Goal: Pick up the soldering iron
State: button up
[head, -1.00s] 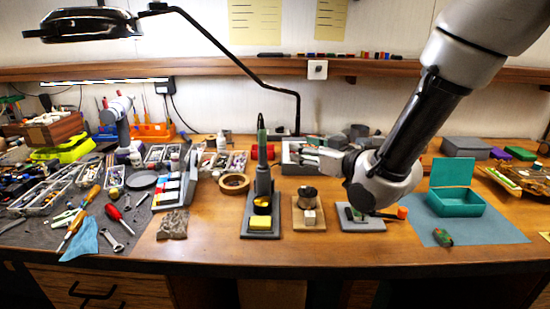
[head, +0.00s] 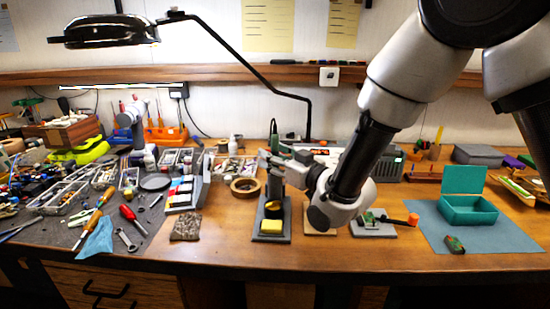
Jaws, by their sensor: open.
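The soldering iron (head: 273,128) stands upright in its holder, with its greenish handle end showing above my gripper. Its grey stand (head: 271,239) has a yellow sponge at the front and sits on the bench. My gripper (head: 267,157) reaches in from the right at the height of the iron's handle. Its jaws are open, and the fingertips overlap the iron in the picture. I cannot tell whether they touch it or surround it. The gripper hides the lower handle and part of the holder.
A tape roll (head: 245,187) lies left of the stand. A wooden-based holder (head: 321,231) is right of it, partly behind my arm. A small board on a grey base (head: 372,229) and an open teal box (head: 468,212) are farther right. A black lamp arm (head: 250,67) spans the back.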

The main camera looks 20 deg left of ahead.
grip_shut()
jog(key=shift+r, duration=0.1)
notch_tip(320, 180, up, 18)
jog(key=shift+f, duration=0.1)
dwell(0.6)
